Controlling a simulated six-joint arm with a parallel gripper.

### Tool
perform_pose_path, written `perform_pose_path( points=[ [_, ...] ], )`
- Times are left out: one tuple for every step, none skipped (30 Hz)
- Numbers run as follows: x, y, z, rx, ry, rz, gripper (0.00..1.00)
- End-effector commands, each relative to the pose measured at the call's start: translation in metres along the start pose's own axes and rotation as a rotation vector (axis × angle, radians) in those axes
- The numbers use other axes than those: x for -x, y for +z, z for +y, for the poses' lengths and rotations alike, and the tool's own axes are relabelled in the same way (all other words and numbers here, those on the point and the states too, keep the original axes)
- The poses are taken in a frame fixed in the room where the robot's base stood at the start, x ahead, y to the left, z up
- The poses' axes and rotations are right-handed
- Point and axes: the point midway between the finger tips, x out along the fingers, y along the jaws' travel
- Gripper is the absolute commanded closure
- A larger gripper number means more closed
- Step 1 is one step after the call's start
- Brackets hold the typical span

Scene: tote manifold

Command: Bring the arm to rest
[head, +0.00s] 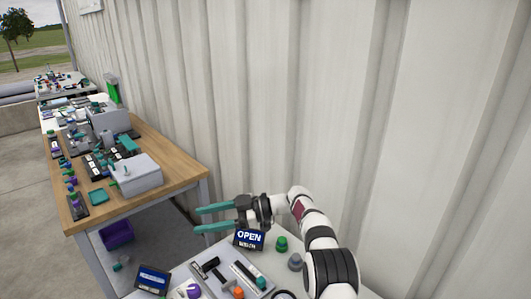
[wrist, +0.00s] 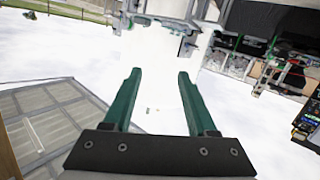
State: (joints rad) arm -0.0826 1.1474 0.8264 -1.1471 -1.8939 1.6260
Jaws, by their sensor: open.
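My gripper (head: 212,218) is at the end of my white arm, above the back left of the near white work surface. Its two teal fingers point left in the head view and are apart, with nothing between them. In the wrist view the gripper (wrist: 160,95) also shows spread teal fingers with an empty gap. My arm is bent, rising from the lower right and reaching left along the corrugated wall.
A wooden table (head: 180,178) with several parts stands left. The corrugated wall (head: 330,110) is close behind the arm.

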Motion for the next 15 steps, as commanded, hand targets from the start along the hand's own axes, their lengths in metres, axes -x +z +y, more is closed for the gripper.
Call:
perform_pose_path(
  points=[
    [0.011,-0.039,0.031,-0.002,0.168,0.041,0.43],
    [0.021,-0.061,0.052,-0.01,0.292,0.064,0.43],
    [0.042,-0.088,0.078,-0.029,0.467,0.085,0.43],
    [0.063,-0.107,0.095,-0.051,0.608,0.093,0.43],
    [0.088,-0.123,0.108,-0.083,0.757,0.093,0.43],
    [0.125,-0.136,0.118,-0.141,0.951,0.075,0.43],
    [0.153,-0.14,0.117,-0.194,1.087,0.049,0.43],
    [0.181,-0.14,0.109,-0.259,1.215,0.015,0.43],
    [0.216,-0.133,0.089,-0.363,1.37,-0.046,0.43],
    [0.238,-0.124,0.066,-0.45,1.47,-0.099,0.43],
    [0.255,-0.113,0.041,-0.541,1.55,-0.154,0.43],
    [0.271,-0.098,0.003,-0.663,1.63,-0.228,0.43],
    [0.279,-0.087,-0.026,-0.755,1.672,-0.281,0.43],
    [0.283,-0.076,-0.056,-0.848,1.702,-0.334,0.43],
    [0.284,-0.062,-0.097,-0.971,1.725,-0.402,0.43]
  ],
)
